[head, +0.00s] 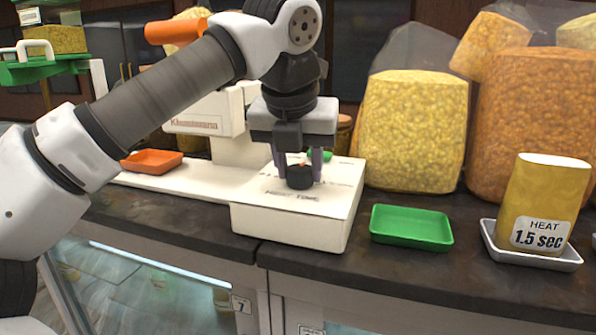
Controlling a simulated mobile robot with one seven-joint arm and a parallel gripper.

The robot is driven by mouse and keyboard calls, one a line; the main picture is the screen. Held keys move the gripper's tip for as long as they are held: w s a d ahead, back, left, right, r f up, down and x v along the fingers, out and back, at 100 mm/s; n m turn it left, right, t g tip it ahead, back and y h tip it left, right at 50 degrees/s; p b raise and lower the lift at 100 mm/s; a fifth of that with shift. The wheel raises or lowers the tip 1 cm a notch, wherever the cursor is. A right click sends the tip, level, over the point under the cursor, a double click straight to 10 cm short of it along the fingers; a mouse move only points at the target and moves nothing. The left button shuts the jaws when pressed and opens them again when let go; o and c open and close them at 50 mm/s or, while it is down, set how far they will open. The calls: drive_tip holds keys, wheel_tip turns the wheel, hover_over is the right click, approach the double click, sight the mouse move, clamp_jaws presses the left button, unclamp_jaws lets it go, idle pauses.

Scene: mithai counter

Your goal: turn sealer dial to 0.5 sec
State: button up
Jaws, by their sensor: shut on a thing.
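The sealer's white control box (292,232) stands on the dark counter, with printed lettering on its top. The black dial (299,178) sits on top of the box. My gripper (299,172) points down over the box and is shut on the dial, one finger on each side. The printed scale around the dial is too small to read, and I cannot tell where the dial points. A yellow pouch (530,200) labelled "HEAT 1.5 sec" stands upright in a white tray (558,264) at the right.
A green tray (411,227) lies empty right of the box. Large bags of yellow snacks (413,130) stand behind it. An orange tray (152,162) lies at the left. The counter's front edge (420,290) is clear.

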drive_tip(key=n+y, duration=0.1)
drive_tip(key=n, duration=0.2)
drive_tip(key=shift+d+r, duration=0.1)
drive_tip(key=n+y+p, duration=0.1)
drive_tip(key=n, duration=0.2)
drive_tip(key=shift+d+y+p, duration=0.1)
drive_tip(key=shift+y+p, duration=0.2)
drive_tip(key=shift+p, duration=0.1)
drive_tip(key=n+y+p, duration=0.1)
drive_tip(key=n, duration=0.2)
drive_tip(key=n+g, duration=0.1)
drive_tip(key=n, duration=0.2)
drive_tip(key=shift+w+d+g+y+p, duration=0.1)
drive_tip(key=shift+g+y+p, duration=0.2)
drive_tip(key=shift+y+p, duration=0.1)
drive_tip(key=shift+n, duration=0.3)
drive_tip(key=o, duration=1)
